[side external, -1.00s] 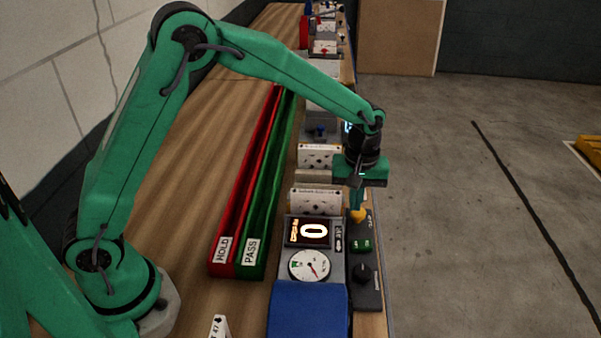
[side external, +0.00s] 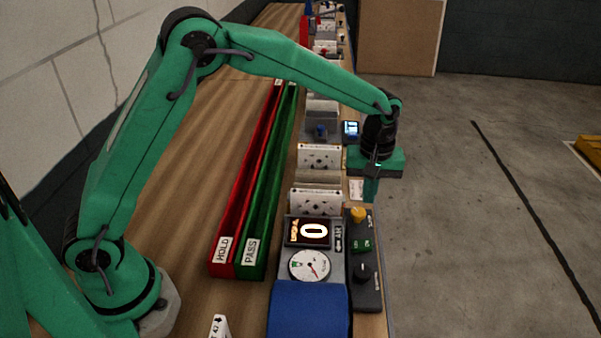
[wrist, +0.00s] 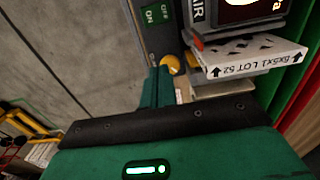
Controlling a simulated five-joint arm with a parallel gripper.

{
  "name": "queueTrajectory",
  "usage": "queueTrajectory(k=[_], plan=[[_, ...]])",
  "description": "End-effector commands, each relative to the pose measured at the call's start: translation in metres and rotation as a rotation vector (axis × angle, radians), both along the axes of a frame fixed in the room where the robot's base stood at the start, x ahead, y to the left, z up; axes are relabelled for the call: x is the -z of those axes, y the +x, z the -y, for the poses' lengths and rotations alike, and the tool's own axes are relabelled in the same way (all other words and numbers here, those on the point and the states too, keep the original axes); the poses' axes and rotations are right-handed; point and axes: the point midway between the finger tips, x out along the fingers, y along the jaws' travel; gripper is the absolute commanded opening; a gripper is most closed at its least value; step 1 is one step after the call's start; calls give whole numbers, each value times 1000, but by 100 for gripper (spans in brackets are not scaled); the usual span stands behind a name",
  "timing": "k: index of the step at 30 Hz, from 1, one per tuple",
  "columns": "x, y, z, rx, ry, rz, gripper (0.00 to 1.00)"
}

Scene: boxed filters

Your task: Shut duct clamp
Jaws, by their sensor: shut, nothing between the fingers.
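My gripper (side external: 370,196) is shut and empty, with its fingers pointing down past the far end of a dark control panel (side external: 375,298). A yellow knob (side external: 358,214) stands at that end of the panel, in front of the fingertips in the side view. In the wrist view the shut fingers (wrist: 157,85) appear beside the yellow knob (wrist: 170,65); I cannot tell whether they touch. A small red part (wrist: 198,45) shows at the filter's corner. I cannot tell which part is the duct clamp.
A boxed filter (side external: 316,201) stands behind a display (side external: 307,232) reading 0 and a round gauge (side external: 309,265). Red HOLD (side external: 222,262) and green PASS (side external: 249,264) channels run along the left. Bare floor lies to the right.

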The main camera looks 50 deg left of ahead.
Motion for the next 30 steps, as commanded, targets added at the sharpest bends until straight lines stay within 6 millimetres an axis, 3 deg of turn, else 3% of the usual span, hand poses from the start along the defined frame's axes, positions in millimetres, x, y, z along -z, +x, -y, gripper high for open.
queueTrajectory(k=[11,30], plan=[[6,0,0,0,1,-2,0],[60,0,0,-1,1,-2,0]])
